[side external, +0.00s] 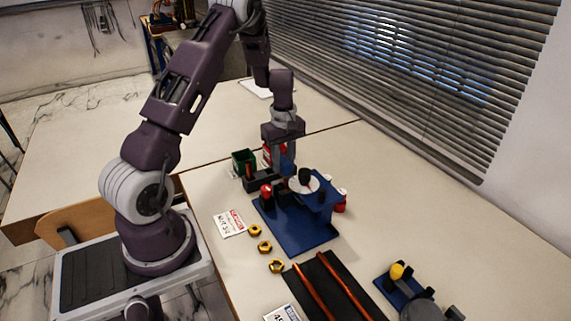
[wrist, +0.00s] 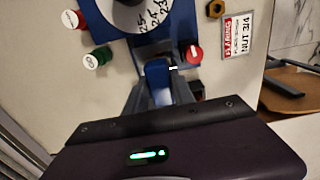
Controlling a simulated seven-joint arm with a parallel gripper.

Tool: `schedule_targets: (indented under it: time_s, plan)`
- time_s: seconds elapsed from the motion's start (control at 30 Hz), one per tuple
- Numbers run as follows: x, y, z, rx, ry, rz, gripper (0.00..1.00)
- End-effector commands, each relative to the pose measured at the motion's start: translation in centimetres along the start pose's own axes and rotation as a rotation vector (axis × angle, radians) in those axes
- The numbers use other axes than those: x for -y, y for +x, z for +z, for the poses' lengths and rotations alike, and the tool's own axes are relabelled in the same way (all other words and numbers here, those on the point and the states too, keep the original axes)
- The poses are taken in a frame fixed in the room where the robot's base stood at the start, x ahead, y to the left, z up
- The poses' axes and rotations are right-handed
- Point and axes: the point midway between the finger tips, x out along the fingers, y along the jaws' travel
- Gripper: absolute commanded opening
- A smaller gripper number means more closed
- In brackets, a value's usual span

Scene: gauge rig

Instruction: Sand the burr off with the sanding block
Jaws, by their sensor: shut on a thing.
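My gripper (side external: 286,168) points down at the back of the blue gauge rig (side external: 298,235). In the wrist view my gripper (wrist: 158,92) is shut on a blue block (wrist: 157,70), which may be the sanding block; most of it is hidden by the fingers. The rig carries a round white dial (side external: 301,186) with a dark knob (side external: 305,175) in front of it. In the wrist view the numbered dial (wrist: 132,14) lies just beyond the fingertips. I cannot make out the burr, or whether the block touches the rig.
A red-capped post (side external: 266,191) stands close by, left of the gripper. A green bin (side external: 243,160) stands behind. Several brass nuts (side external: 264,246) and a label card (side external: 230,223) lie left of the rig. A black mat (side external: 330,285) with orange rods lies in front.

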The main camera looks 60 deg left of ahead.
Motion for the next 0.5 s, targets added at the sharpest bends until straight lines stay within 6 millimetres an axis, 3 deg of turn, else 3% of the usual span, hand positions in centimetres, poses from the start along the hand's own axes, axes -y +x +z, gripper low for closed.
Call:
schedule_targets:
  time_s: [0.23, 0.5]
  plan:
    - [0.1, 0.1, 0.2, -0.002, 0.000, -0.003, 0.00]
    - [0.2, 0.2, 2.0, 0.002, 0.003, -0.006, 0.00]
